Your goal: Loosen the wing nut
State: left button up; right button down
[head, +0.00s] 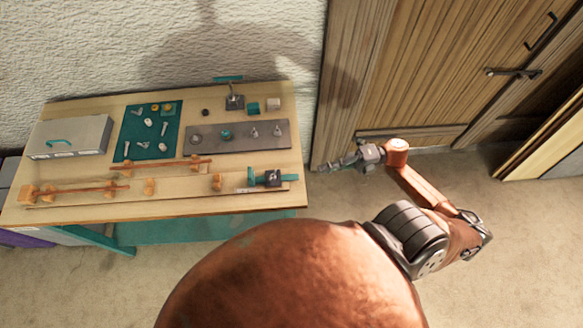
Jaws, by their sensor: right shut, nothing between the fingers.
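A grey metal plate (240,145) lies on the right half of the workbench. On it stand a teal knob-like piece (225,133) and two small pale upright pieces, a left one (254,132) and a right one (277,131). Any of these may be the wing nut; they are too small to tell. My right gripper (329,166) is shut and empty, beyond the bench's right edge and apart from everything on it. My left gripper is not in view.
The workbench (130,207) also holds a grey box (70,137), a green mat (132,141) with bolts and yellow rings, a lath in wooden blocks (160,168), and a dark clamp (271,178) at front right. A wooden door (430,70) stands behind my right arm.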

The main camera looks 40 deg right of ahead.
aim_at(286, 176)
jog(key=shift+g, duration=0.3)
jog(key=x, duration=0.3)
jog(key=p+x, duration=0.1)
jog(key=x, duration=0.2)
jog(key=r+x, duration=0.1)
jog(key=x, duration=0.2)
jog(key=shift+s+a, duration=0.2)
jog(key=shift+a, duration=0.1)
jog(key=w+a, duration=0.1)
jog(key=w, duration=0.2)
jog(key=shift+a+f+p, duration=0.15)
jog(key=shift+a+p, duration=0.2)
jog(key=shift+a, duration=0.05)
jog(key=shift+w+a, duration=0.2)
jog(key=shift+w, duration=0.2)
